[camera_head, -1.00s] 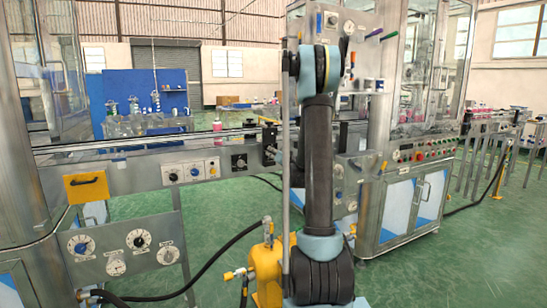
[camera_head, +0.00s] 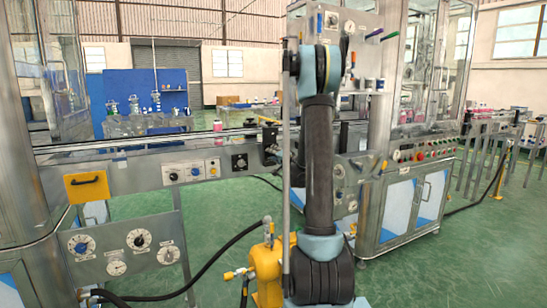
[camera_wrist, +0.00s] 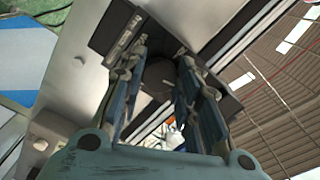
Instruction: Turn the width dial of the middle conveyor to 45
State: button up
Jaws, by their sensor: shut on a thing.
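In the wrist view my gripper (camera_wrist: 160,85) has its two fingers on either side of a dark round knob (camera_wrist: 159,72), and it is shut on it. The knob sits on a black plate (camera_wrist: 112,32) with a pale label, fixed to a bright metal face. I cannot read a pointer or any number on it. In the head view the middle conveyor (camera_head: 130,172) runs from the left cabinet to the machine behind my arm. A black-plated dial (camera_head: 239,161) is on its front rail. My gripper cannot be told clearly in the head view.
Other knobs (camera_head: 184,173) sit on the front rail. A yellow box with a handle (camera_head: 87,187) and several white dials (camera_head: 138,239) are below at left. A yellow pump-like unit (camera_head: 268,270) with a black hose stands near my arm. Green floor is open behind the conveyor.

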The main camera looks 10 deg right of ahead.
jog(key=m, duration=0.4)
jog(key=shift+d, duration=0.2)
jog(key=shift+s+m, duration=0.1)
jog(key=shift+m, duration=1)
jog(key=shift+a, duration=0.1)
jog(key=o, duration=1.1)
jog(key=shift+c, duration=0.2)
jog(key=v, duration=1.1)
jog(key=shift+s, duration=0.35)
